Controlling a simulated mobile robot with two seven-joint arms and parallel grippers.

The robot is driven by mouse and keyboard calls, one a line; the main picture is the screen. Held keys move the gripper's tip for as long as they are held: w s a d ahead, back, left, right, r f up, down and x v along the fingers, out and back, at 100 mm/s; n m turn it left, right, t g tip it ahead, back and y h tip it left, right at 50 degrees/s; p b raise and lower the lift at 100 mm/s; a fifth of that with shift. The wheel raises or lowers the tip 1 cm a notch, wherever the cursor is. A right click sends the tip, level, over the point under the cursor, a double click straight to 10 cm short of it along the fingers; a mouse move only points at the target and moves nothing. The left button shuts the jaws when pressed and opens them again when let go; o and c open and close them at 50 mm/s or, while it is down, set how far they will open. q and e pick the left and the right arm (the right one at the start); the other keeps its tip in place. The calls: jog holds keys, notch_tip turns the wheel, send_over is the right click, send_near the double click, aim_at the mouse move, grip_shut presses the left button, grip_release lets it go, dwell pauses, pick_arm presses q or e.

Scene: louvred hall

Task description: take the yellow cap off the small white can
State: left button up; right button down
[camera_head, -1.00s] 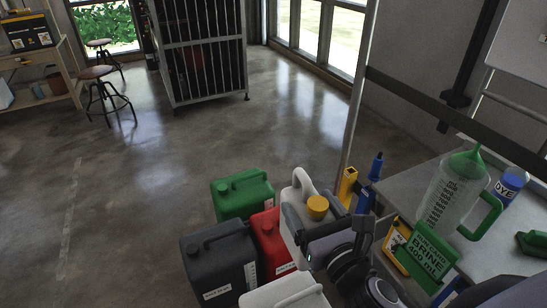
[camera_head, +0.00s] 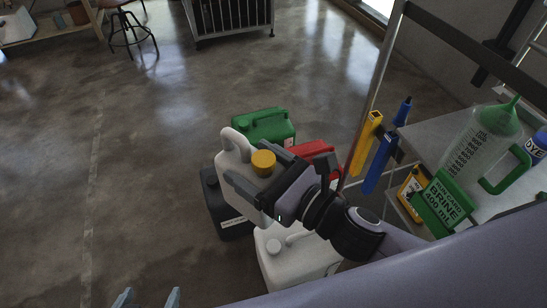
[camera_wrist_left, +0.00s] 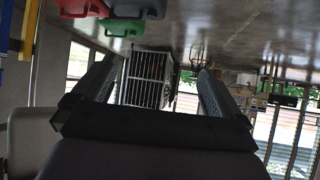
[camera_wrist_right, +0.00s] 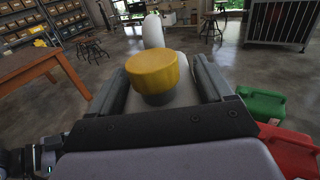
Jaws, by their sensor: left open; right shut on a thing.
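The small white can (camera_head: 232,170), with its yellow cap (camera_head: 263,162) on top and a loop handle, is in my right gripper (camera_head: 256,167). The right fingers are shut on the can below the cap, one at each side. It looks upright or slightly tilted, held above the other cans. The right wrist view shows the yellow cap (camera_wrist_right: 153,72) between the fingers, on the can. My left gripper (camera_head: 146,298) is at the bottom edge of the head view, well apart from the can. Its fingers are open and empty in the left wrist view (camera_wrist_left: 152,85).
On the floor stand a green can (camera_head: 262,124), a red can (camera_head: 318,152), a black can (camera_head: 212,200) and a larger white can (camera_head: 300,262). At right a table holds a measuring jug (camera_head: 484,145) and a green brine card (camera_head: 440,200).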

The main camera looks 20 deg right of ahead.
pick_arm(q)
jog(key=shift+w+d, duration=0.1)
jog(key=shift+w, duration=0.05)
jog(key=c, duration=0.8)
jog(key=shift+o, duration=0.2)
jog(key=w+d+r+m+h, duration=0.3)
jog(key=w+d+r+h, duration=0.1)
jog(key=w+d+r, duration=0.6)
jog(key=w+d+r+m+h, duration=0.25)
jog(key=w+d+r, duration=0.45)
jog(key=w, duration=0.4)
jog(key=d+r+m+g+h, duration=0.2)
jog(key=d+r+m+g, duration=0.15)
jog(key=r, duration=0.45)
jog(key=d+r+m+g+h, duration=0.2)
jog(key=d+r+m, duration=0.25)
jog(key=r, duration=0.35)
notch_tip(320, 180, up, 4)
jog(key=m+g+y, duration=0.5)
jog(key=m+y, duration=0.8)
jog(key=m, duration=0.6)
send_over(262, 158)
jog(key=shift+d+f+h, duration=0.1)
jog(key=shift+d+h, duration=0.1)
jog(key=shift+h, duration=0.05)
jog(key=shift+a, duration=0.15)
jog(key=shift+f, duration=3.95)
